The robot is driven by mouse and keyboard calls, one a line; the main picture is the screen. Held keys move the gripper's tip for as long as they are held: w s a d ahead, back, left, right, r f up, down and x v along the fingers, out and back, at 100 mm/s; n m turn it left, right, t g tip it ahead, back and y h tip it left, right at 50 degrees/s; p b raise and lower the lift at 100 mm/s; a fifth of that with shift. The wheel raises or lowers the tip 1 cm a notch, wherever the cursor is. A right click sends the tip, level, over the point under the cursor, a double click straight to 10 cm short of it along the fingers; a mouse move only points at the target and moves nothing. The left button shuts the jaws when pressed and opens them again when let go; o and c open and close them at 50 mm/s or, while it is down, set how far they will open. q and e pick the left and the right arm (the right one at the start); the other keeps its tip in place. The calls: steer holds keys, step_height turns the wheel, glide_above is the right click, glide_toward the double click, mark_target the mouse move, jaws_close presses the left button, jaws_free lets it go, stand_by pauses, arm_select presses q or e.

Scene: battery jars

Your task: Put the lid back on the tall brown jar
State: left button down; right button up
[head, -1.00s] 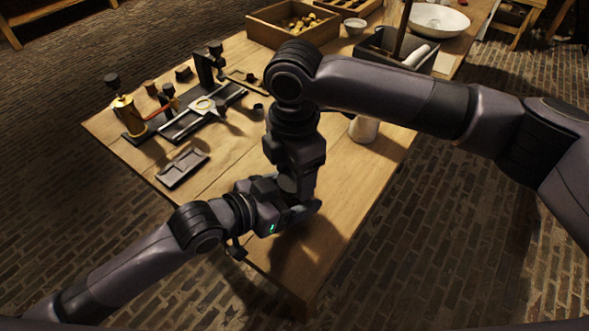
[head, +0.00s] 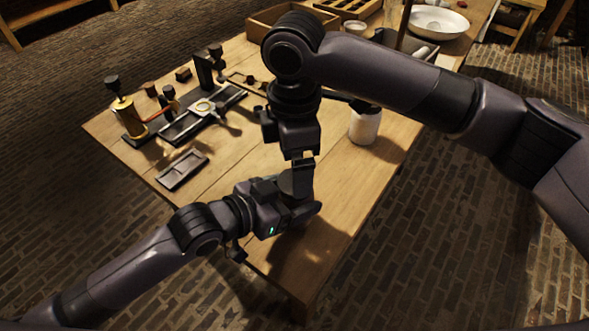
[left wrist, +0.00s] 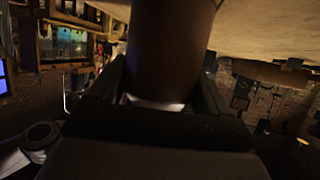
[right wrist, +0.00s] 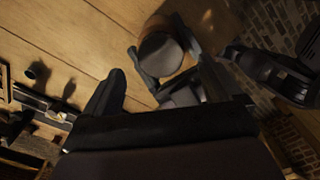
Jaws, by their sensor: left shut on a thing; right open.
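The tall brown jar (left wrist: 170,45) fills the upper middle of the left wrist view. My left gripper (head: 308,211) is shut around it, with a finger on each side. In the right wrist view the brown jar (right wrist: 152,27) shows from above between the left fingers. A dark grey round disc (right wrist: 160,55), which looks like the lid, covers its top; I cannot tell whether it is fully seated. My right gripper (head: 299,182) is open above it, with its fingers apart and nothing seen between them.
A white jar with a black lid (head: 365,123) stands right of my right arm. A brass device (head: 127,115), a rail fixture (head: 205,112) and a small dark tray (head: 182,169) lie on the left of the table (head: 225,180). Boxes and a white bowl (head: 438,21) are at the back.

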step_height(320, 180, up, 8)
steer(key=shift+r, duration=0.25)
arm_select(q)
jaws_free()
steer(key=shift+a, duration=0.1)
steer(key=v, duration=0.7)
stand_by(0.6)
